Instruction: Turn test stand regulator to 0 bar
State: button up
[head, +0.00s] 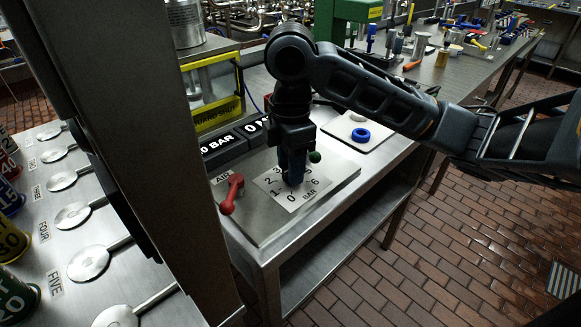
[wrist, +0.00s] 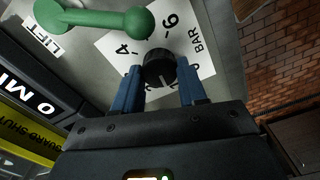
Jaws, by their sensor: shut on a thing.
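The test stand regulator is a black round knob (wrist: 159,68) on a white dial plate, marked in bar, on the steel bench top. The dial plate (head: 302,202) shows the numbers 0, 1, 2 and 6 in the head view; my gripper hides the knob there. My gripper (head: 293,178) points straight down over the dial. In the wrist view its blue fingers (wrist: 159,78) are shut on the knob, one on each side. A pale pointer line on the knob faces the gripper's palm. The fingers cover nearby numbers, so I cannot tell which one it meets.
A red AIR lever (head: 232,194) stands left of the dial. A green LIFT lever (wrist: 100,20) lies close by, with its ball end near the plate. Black bar displays (head: 217,147) and a yellow-framed guard (head: 216,113) stand behind. A blue ring (head: 360,135) lies on a pale plate to the right.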

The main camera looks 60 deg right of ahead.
jog(key=n+b, duration=0.2)
jog(key=n, duration=0.3)
jog(key=shift+f+n+b, duration=0.1)
jog(key=shift+n+b, duration=0.2)
jog(key=shift+b, duration=0.05)
jog(key=shift+s+n+b, duration=0.1)
jog(key=shift+n+b, duration=1)
jog(key=shift+n, duration=1.1)
jog(key=shift+r, duration=0.2)
jog(key=o, duration=0.8)
jog(key=shift+r+p, duration=0.5)
jog(key=shift+r, duration=3.35)
